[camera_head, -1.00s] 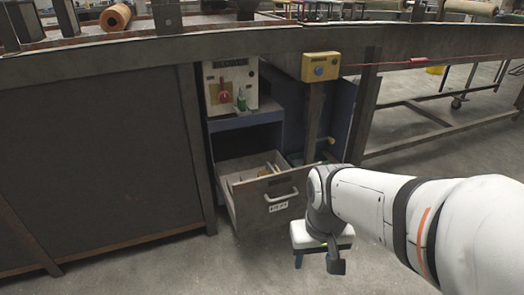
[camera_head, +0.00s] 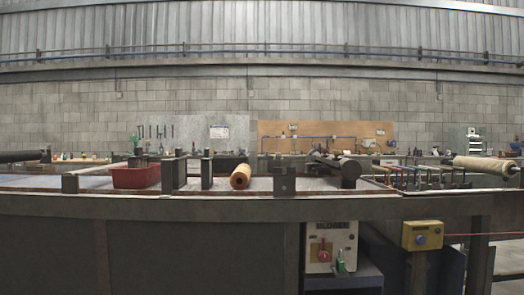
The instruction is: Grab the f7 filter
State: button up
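No object is legibly marked f7, so I cannot tell which one is the f7 filter. A short tan-orange cylinder (camera_head: 240,177) with a dark end hole lies on the long bench, left of centre. A dark cylinder (camera_head: 338,168) lies right of centre. A longer tan roll (camera_head: 485,165) rests at the far right. Another dark cylinder (camera_head: 20,156) shows at the left edge. My gripper is not in view.
The bench's thick front rail (camera_head: 200,207) runs across the whole view. A red bin (camera_head: 137,176) and several dark upright blocks stand on the bench. Below are a white control box (camera_head: 331,246) with a red knob and a yellow box (camera_head: 422,235) with a blue button.

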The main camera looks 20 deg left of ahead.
aim_at(179, 166)
jog(key=z, duration=0.15)
jog(key=k, duration=0.3)
jog(key=u, duration=1.85)
jog(key=i, duration=0.8)
jog(key=z, duration=0.75)
jog(key=i, duration=1)
jog(key=u, duration=0.1)
